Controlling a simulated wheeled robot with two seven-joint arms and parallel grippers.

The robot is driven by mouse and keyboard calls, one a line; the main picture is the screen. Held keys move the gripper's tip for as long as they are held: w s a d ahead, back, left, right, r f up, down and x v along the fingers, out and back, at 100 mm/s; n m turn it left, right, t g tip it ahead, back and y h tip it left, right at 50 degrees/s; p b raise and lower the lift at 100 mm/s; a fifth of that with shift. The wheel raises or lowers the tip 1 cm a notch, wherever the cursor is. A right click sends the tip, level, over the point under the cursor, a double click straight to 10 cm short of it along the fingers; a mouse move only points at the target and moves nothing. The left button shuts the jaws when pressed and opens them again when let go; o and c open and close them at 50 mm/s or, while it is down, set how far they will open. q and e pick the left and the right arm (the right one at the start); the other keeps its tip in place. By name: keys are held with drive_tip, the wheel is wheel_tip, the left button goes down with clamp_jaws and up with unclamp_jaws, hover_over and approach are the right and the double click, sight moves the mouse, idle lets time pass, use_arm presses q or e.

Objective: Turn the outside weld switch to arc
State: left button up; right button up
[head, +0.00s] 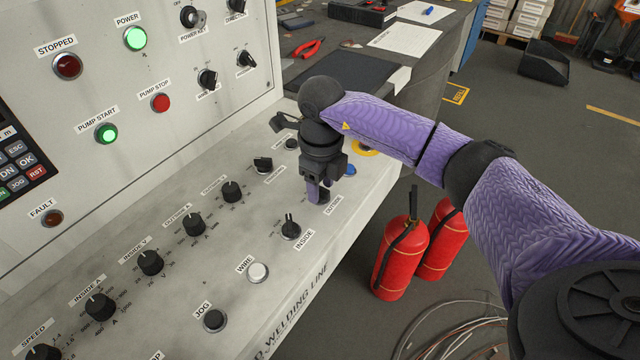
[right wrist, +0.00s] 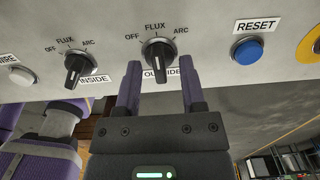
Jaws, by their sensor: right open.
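The outside weld switch (right wrist: 158,55) is a black knob with marks OFF, FLUX and ARC around it, on the sloping grey panel. Its pointer looks to be up near FLUX. My right gripper (right wrist: 160,78) is open, with one purple finger on each side of the knob; I cannot tell whether either finger touches it. In the head view the right gripper (head: 318,191) points down at the panel and partly hides the switch. My left gripper is not in view.
The similar inside switch (head: 290,227) sits to the left of the outside one in the wrist view (right wrist: 76,68). A blue RESET button (right wrist: 247,50) is to the right. Other knobs and buttons line the panel. Red fire extinguishers (head: 401,257) stand on the floor beyond its edge.

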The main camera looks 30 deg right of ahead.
drive_tip(key=shift+c, duration=0.3)
clamp_jaws()
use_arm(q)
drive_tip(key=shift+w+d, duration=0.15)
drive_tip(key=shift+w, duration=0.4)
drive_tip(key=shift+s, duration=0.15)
